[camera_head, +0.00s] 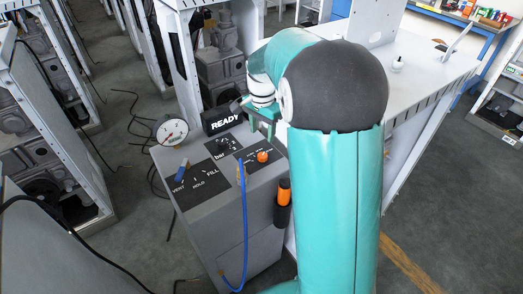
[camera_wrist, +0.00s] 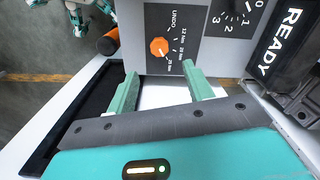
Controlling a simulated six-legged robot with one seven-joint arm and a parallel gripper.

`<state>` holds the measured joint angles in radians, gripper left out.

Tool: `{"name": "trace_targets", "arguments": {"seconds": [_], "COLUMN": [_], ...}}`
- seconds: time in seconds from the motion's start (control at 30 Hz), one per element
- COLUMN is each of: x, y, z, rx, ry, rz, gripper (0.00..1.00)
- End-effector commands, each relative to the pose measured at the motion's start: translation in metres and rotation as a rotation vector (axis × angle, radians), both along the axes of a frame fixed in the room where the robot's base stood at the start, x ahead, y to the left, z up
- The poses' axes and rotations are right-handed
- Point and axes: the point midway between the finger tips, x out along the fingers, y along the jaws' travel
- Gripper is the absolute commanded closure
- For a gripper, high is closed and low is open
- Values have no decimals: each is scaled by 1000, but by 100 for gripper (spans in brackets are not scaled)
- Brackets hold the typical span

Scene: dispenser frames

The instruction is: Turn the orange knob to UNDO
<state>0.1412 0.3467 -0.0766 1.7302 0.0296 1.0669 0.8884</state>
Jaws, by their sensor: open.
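The orange knob (camera_head: 262,156) sits on a dark label plate on the grey dispenser console (camera_head: 230,215). A white line on the knob points toward the time marks, away from UNDO. My gripper (camera_wrist: 161,88) is open and empty, its two green fingers apart and clear of the knob. In the head view my gripper (camera_head: 262,122) is above the console's back edge, partly hidden by my arm.
A READY sign (camera_head: 224,120) and a round gauge (camera_head: 170,130) stand at the console's back. A blue lever (camera_head: 182,170) sits by VENT, HOLD and FILL. A blue hose (camera_head: 244,220) hangs over the front. An orange-and-black handled tool (camera_head: 283,200) hangs at the console's right side.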

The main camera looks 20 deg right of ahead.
Motion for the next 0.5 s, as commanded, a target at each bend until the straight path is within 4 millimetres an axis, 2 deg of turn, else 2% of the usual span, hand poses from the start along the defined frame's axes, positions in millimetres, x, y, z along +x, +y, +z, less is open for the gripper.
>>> {"name": "trace_targets", "arguments": {"seconds": [0.3,0.5], "x": [0,2], "y": [-1,-1], "z": [-64,-89], "rx": [0,0], "ry": [2,0], "rz": [-1,-1], "gripper": [48,48]}}
